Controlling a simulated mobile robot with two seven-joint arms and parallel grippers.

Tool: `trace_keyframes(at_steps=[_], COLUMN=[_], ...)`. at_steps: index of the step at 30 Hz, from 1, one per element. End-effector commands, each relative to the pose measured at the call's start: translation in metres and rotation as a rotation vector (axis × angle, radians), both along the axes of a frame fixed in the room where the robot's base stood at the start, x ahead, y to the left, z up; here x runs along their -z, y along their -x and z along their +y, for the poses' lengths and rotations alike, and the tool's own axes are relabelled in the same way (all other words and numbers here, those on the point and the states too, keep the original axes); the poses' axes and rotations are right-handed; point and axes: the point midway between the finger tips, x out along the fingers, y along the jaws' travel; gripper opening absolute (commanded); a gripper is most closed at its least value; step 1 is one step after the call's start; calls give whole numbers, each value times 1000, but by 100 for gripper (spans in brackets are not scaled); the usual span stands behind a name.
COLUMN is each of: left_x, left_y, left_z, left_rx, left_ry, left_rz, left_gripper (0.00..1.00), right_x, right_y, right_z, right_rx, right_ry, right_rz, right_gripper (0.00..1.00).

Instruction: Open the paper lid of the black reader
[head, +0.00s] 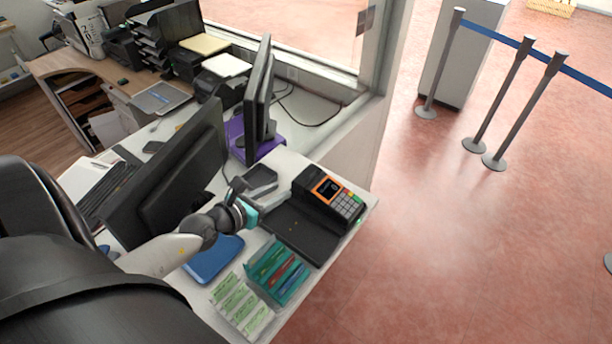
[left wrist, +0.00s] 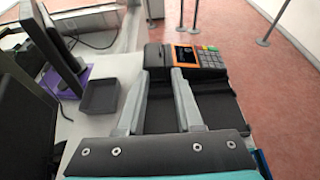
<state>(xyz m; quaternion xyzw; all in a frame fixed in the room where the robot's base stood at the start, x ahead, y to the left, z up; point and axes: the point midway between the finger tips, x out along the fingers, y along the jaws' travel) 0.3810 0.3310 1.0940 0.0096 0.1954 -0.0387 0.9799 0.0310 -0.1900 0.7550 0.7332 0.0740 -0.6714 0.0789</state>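The black reader (head: 322,198) stands near the counter's right edge, with an orange-framed screen and a keypad. It also shows in the left wrist view (left wrist: 211,73), just beyond my fingers. Its rounded black end (left wrist: 155,57), left of the screen, lies ahead of the fingertips; whether this is the paper lid, and whether it is raised, I cannot tell. My left gripper (head: 254,213) is left of the reader in the head view. In the left wrist view its two fingers (left wrist: 163,72) are apart with nothing between them. My right gripper is not in view.
A black mat-like slab (head: 295,234) lies before the reader. A small dark tray (head: 260,180) and monitors (head: 259,95) stand to the left. A teal box of pens (head: 277,272), green packets (head: 240,305) and a blue pad (head: 213,260) lie nearer.

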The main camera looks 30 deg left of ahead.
Motion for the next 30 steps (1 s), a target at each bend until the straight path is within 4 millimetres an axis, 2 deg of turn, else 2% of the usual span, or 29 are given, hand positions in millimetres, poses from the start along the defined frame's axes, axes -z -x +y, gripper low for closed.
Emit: trace_keyframes(at_steps=[17, 24, 30], left_x=[27, 41, 47], left_y=[-68, -96, -110], left_z=[-5, -7, -9], left_rx=[-1, -2, -1], left_ry=[0, 3, 3], left_rz=[-3, -3, -2], left_gripper=[35, 35, 35], right_x=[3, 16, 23], right_y=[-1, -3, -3], right_z=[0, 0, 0], right_rx=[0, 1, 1], right_ry=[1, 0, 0], right_rz=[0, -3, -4], right_gripper=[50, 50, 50])
